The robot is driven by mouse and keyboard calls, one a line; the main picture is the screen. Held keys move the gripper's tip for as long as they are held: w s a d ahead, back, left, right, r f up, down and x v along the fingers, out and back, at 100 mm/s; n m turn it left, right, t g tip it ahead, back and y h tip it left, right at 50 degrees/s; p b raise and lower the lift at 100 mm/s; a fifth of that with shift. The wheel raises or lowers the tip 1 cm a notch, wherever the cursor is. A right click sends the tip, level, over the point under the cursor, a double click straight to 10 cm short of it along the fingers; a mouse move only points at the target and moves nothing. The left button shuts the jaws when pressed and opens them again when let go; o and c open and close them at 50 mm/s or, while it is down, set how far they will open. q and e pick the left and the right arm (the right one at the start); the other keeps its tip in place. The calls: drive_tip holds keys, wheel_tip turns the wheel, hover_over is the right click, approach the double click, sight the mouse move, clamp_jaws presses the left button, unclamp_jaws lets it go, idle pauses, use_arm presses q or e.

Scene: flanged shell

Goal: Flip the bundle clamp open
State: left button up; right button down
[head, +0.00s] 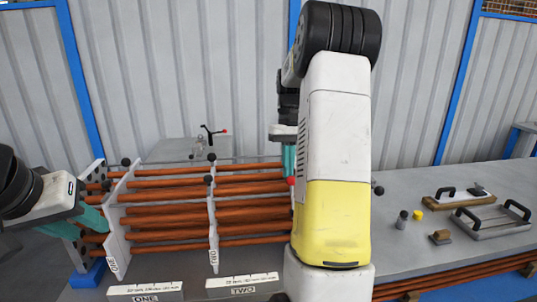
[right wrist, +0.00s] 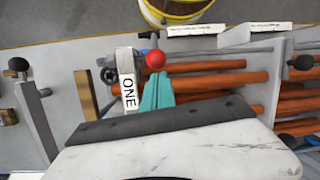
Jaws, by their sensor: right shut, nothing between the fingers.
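A red ball knob (right wrist: 155,58) sits at the end of a white bar labelled ONE (right wrist: 127,80) in the right wrist view. The red knob also shows in the head view (head: 291,181), beside my right arm. My right gripper (right wrist: 158,82) is shut and empty, its teal fingertips right by the knob; I cannot tell whether they touch. The bundle of copper-coloured tubes (head: 170,209) runs through white plates, partly hidden behind my right arm. My left gripper (head: 94,220) is at the bundle's left end by the plate labelled ONE (head: 117,235); its finger gap is unclear.
Cards marked ONE (head: 146,290) and TWO (head: 243,281) lie in front. Handled plates (head: 490,222) and small parts lie at right. A yellow bucket (right wrist: 180,14) shows at the wrist view's top.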

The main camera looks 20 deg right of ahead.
drive_tip(key=shift+s+f, duration=0.15)
drive_tip(key=shift+f, duration=0.55)
drive_tip(key=shift+a+r, duration=0.1)
